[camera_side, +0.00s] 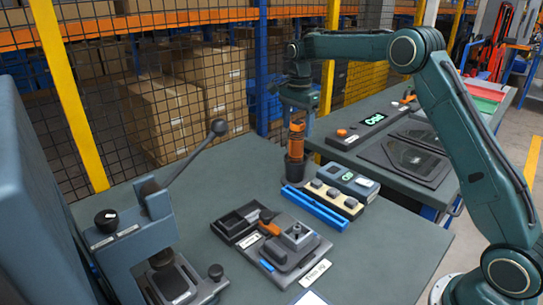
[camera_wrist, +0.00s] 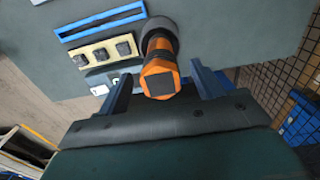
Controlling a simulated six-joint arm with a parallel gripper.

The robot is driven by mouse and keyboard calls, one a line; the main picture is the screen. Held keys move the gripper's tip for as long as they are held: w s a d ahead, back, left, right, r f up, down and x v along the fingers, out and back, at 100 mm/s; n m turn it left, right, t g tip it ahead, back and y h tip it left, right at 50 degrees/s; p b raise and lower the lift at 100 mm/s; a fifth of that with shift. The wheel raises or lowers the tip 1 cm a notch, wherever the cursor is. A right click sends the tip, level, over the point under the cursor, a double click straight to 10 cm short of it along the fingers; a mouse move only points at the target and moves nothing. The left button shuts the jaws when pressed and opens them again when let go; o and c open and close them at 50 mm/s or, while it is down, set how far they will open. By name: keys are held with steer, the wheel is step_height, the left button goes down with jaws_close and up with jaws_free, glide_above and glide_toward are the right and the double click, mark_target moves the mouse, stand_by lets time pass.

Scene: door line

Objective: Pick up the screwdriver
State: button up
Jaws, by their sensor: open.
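The screwdriver (camera_side: 297,126) stands upright with its orange and black handle up, in a dark round holder (camera_side: 295,168) on the bench. The holder hides its lower part. In the wrist view the handle (camera_wrist: 158,76) points at the camera. My gripper (camera_side: 298,108) is above it, pointing down. In the wrist view my gripper (camera_wrist: 162,72) is open, with one finger on each side of the handle and visible gaps between. Nothing is held.
A blue bar (camera_side: 314,208), a cream block strip (camera_side: 333,198) and a grey box with a display (camera_side: 354,184) lie close by. A lever press (camera_side: 150,235) stands at left. A mesh fence (camera_side: 185,90) runs behind. The bench's front right is clear.

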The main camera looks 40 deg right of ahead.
mark_target(297, 137)
steer(key=shift+f, duration=2.5)
steer(key=shift+d+r, duration=0.1)
jaws_close()
steer(key=shift+r, duration=0.15)
step_height(297, 137, up, 20)
steer(key=shift+f, duration=0.2)
steer(key=shift+a, duration=0.2)
